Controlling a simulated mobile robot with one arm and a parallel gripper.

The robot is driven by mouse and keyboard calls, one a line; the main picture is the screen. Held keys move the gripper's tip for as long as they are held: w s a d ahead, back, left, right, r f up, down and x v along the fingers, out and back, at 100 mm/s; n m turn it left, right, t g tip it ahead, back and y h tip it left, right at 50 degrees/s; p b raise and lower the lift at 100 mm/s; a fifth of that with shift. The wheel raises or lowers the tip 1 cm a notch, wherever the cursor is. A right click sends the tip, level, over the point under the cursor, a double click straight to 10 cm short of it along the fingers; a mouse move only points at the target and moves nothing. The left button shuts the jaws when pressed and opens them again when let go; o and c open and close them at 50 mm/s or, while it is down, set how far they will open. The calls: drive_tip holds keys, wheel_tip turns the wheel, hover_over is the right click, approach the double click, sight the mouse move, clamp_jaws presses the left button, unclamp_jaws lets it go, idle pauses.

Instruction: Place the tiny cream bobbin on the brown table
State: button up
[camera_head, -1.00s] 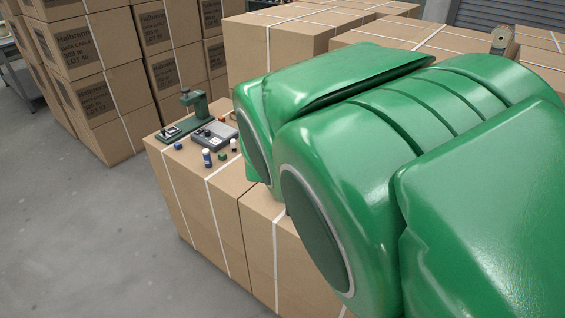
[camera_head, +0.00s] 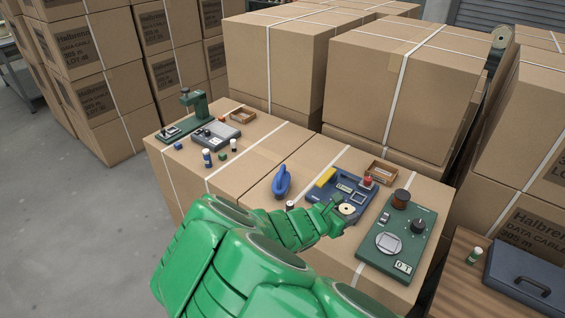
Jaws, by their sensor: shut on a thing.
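A small cream bobbin (camera_head: 347,209) shows at the tips of my gripper (camera_head: 339,205), over the front edge of the blue device on the box tops. My gripper is shut on it; the fingers are small and partly hidden, so the exact grip is unclear. The brown table (camera_head: 457,277) is at the lower right, with a wooden top, apart from my gripper. A green-and-white spool (camera_head: 473,255) and a dark blue case (camera_head: 525,277) stand on it.
A green device (camera_head: 398,240) lies between my gripper and the brown table. A blue device (camera_head: 340,187), a wooden tray (camera_head: 381,172), a blue-handled tool (camera_head: 281,182) and a small spool (camera_head: 290,205) are close by. Tall cartons (camera_head: 405,85) stand behind. The table's front left part looks clear.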

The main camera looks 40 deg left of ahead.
sight(338, 241)
drive_tip(key=shift+f, duration=5.2)
drive_tip(key=shift+f, duration=0.15)
drive_tip(key=o, duration=1)
drive_tip(key=shift+o, duration=0.2)
drive_tip(key=shift+s+a+r, duration=0.1)
drive_tip(key=shift+s+r, duration=0.1)
drive_tip(key=shift+r, duration=0.05)
drive_tip(key=v, duration=1.1)
drive_tip(key=shift+s, duration=0.3)
